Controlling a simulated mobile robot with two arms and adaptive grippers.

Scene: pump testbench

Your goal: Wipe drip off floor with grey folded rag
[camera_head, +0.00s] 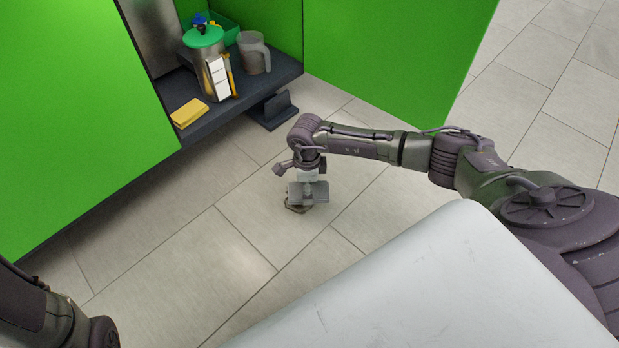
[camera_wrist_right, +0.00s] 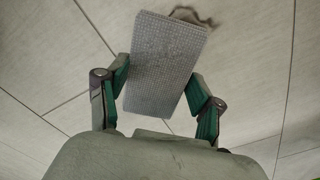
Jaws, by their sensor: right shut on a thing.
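The grey folded rag (camera_wrist_right: 165,58) is a textured flat pad between the fingers of my right gripper (camera_wrist_right: 160,88), which is shut on it. In the head view the rag (camera_head: 308,194) is below my right gripper (camera_head: 307,178), low over the floor tiles. The drip (camera_wrist_right: 192,16) shows in the right wrist view as a thin brownish outline at the rag's far end, partly covered by it. It also shows in the head view (camera_head: 296,208) at the rag's lower left edge. I cannot tell whether the rag touches the floor. My left gripper is out of view.
A dark shelf (camera_head: 262,91) in the green cabinet holds a green-lidded container (camera_head: 204,52), a grey jug (camera_head: 254,54) and a yellow sponge (camera_head: 189,113). A dark bracket (camera_head: 273,111) sits below the shelf edge. The floor left of the rag is clear.

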